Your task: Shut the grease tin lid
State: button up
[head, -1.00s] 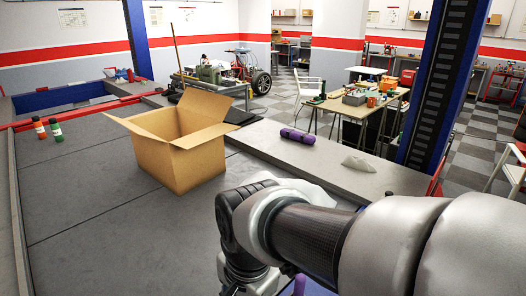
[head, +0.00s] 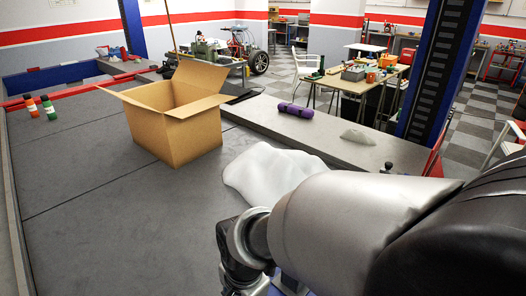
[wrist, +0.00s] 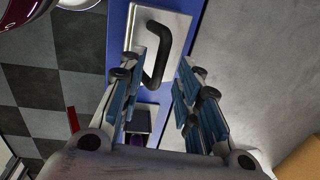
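In the wrist view, my gripper (wrist: 160,64) is open, with its two blue-padded fingers apart. A black curved handle (wrist: 156,50) on a pale metal plate (wrist: 177,24) lies in line with the gap between the fingers. Whether the fingers touch it cannot be told. The plate is on a blue strip. A small dark panel (wrist: 140,121) with a purple patch below it shows lower between the fingers. I cannot tell which of these is the grease tin or its lid.
A crumpled white cloth (head: 268,172) lies near my arm. A purple roll (head: 296,109) lies on the ledge. A blue pillar (head: 437,75) rises behind.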

jog(key=shift+f, duration=0.65)
jog(key=shift+c, duration=0.6)
grip_shut()
